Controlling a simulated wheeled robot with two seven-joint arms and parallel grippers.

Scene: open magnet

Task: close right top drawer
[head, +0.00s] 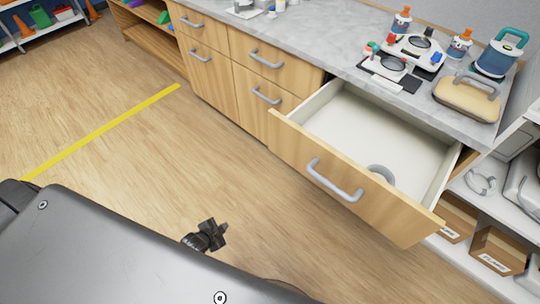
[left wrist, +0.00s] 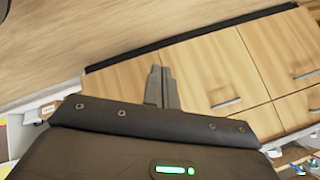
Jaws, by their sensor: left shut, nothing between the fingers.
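The right top drawer (head: 365,182) of the wooden cabinet is pulled far out in the head view. Its front has a grey bar handle (head: 334,181), and its pale interior is visible. My right gripper is not in view.
The marble countertop (head: 325,42) holds bottles, small devices and a tan-topped item (head: 467,98). Other cabinet drawers (head: 265,58) on the left are shut. An open shelf with cardboard boxes (head: 497,248) stands right of the drawer. The wood floor left of the drawer is clear, with a yellow line (head: 105,132).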

